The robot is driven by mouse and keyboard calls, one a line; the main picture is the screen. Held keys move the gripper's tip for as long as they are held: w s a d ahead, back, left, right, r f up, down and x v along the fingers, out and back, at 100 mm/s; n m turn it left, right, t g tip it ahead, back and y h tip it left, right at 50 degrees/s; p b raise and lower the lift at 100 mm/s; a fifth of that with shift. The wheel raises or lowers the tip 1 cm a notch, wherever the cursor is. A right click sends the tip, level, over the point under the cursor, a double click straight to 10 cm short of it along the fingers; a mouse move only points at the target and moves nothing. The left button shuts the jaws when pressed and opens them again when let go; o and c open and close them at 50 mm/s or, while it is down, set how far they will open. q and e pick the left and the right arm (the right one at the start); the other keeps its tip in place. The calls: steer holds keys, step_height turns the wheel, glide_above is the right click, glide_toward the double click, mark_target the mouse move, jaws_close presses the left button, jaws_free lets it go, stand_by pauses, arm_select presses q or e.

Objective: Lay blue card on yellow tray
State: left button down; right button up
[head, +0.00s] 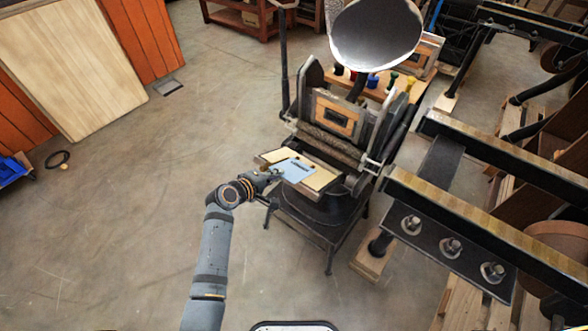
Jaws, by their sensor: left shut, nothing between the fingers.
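The blue card (294,170) lies flat on the yellow tray (321,180) at the front of a black hand press. Yellow tray surface shows to the right and to the left of the card. Dark lettering shows near the card's far edge. My left gripper (277,174) is shut and empty at the card's left edge; I cannot tell whether it touches the card. My right gripper is not in view.
The hand press (338,125) stands behind the tray, with a large round disc (376,33) above it. Heavy dark beams with bolts (452,247) crowd the right side. The concrete floor (120,220) at left is mostly clear.

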arm_select(q)
steer(key=s+a+r+p, duration=0.3)
steer(key=r+p, duration=0.3)
steer(key=p, duration=0.2)
steer(key=shift+s+a, duration=0.15)
steer(key=shift+s, duration=0.5)
steer(key=shift+f, duration=0.1)
stand_by(0.6)
